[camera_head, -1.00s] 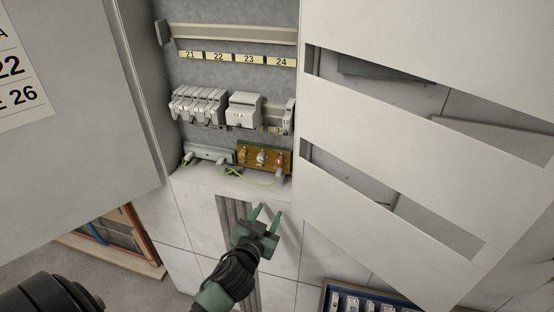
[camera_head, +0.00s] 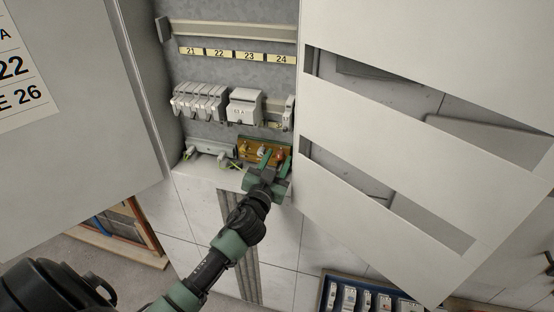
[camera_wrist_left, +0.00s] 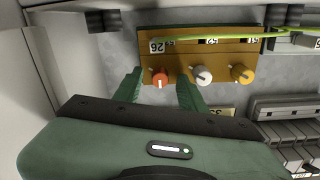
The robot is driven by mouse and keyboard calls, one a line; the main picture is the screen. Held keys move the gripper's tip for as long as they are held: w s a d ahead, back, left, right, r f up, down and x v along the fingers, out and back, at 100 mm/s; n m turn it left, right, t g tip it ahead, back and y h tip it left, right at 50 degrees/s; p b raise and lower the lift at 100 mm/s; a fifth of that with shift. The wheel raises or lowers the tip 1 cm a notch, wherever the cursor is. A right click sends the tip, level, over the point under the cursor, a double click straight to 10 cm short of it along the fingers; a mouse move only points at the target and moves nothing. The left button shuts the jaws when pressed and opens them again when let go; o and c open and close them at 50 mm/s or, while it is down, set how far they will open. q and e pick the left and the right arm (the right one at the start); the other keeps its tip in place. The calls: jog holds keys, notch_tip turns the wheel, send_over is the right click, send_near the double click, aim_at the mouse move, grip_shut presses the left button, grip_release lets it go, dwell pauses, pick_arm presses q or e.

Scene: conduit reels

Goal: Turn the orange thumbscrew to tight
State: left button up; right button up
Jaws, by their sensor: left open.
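A brown terminal board (camera_head: 245,151) sits low at the back of the open cabinet. In the left wrist view the board (camera_wrist_left: 222,58) carries three knobs in a row: an orange-red thumbscrew (camera_wrist_left: 160,77) with a white mark beside the label 26, a white one (camera_wrist_left: 203,75) and an amber-yellow one (camera_wrist_left: 242,74). My left gripper (camera_head: 276,158) is at the board's right end in the head view. In the wrist view its open green fingers (camera_wrist_left: 159,86) stand on either side of the orange-red thumbscrew, with a gap on each side. My right gripper is out of view.
Grey modules (camera_head: 198,103) and a white breaker (camera_head: 244,106) sit on a rail above the board. Slotted white panel (camera_head: 400,130) bounds the right, a grey door (camera_head: 70,120) the left. Green-yellow wires (camera_wrist_left: 205,35) run along the board.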

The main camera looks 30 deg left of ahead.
pick_arm(q)
grip_shut()
